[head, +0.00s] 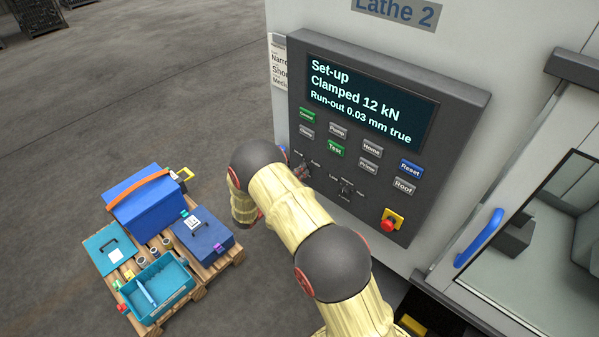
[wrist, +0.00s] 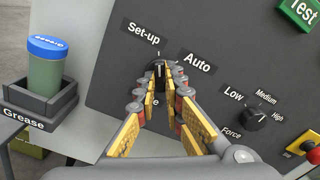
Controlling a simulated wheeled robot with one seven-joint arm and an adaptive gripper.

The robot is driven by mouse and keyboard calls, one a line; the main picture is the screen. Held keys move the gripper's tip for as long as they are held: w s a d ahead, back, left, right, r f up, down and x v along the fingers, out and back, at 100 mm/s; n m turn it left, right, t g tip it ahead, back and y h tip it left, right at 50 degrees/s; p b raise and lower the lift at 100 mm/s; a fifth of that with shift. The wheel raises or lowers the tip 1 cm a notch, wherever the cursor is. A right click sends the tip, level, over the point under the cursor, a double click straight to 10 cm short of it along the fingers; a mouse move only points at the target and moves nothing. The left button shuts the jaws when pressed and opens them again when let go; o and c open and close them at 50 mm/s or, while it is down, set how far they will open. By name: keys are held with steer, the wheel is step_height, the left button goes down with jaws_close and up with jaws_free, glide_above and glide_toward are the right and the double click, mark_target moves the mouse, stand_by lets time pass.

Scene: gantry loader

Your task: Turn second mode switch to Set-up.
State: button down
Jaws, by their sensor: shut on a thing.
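The mode switch (wrist: 157,74) is a small dark knob on the grey panel of Lathe 2. In the wrist view it has "Set-up" at its upper left, "Auto" at its right and a mostly hidden label below. My gripper (wrist: 158,81) is shut on the knob, with a yellow-padded finger on either side. A pale mark shows near the top of the knob, but the fingers hide much of it, so its exact pointing is unclear. In the head view my gripper (head: 302,172) covers the switch. The display (head: 371,93) reads "Set-up", "Clamped 12 kN" and "Run-out 0.03 mm true".
A force knob (wrist: 256,117) is right of the switch, beyond it an emergency stop (head: 391,223). Buttons, including green Test (head: 335,149), lie above. A grease jar (wrist: 46,64) stands in a holder left of the panel. A loaded pallet (head: 205,279) is on the floor.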

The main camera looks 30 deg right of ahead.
stand_by(0.3)
steer(key=c, duration=1.9)
jaws_free()
steer(key=v, duration=1.2)
